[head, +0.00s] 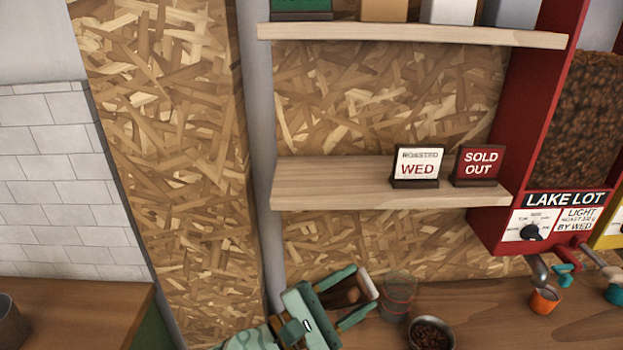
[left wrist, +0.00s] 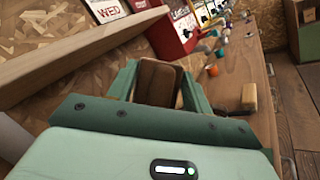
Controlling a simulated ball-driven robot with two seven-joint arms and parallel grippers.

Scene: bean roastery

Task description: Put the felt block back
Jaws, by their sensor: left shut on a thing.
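My left gripper (head: 347,297) is in the lower middle of the head view, in front of the chipboard wall and below the lower shelf. It is shut on a brown block, which I take to be the felt block (left wrist: 157,82); its brown faces show between the green fingers in the left wrist view. In the head view the fingers hide much of it. My right gripper is in neither view.
The lower shelf (head: 330,185) has a free left half; a "ROASTED WED" sign (head: 417,165) and a "SOLD OUT" sign (head: 479,165) stand at its right. On the counter (head: 480,310) are a clear cup (head: 398,293), a bean bowl (head: 431,334) and an orange cup (head: 545,299).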

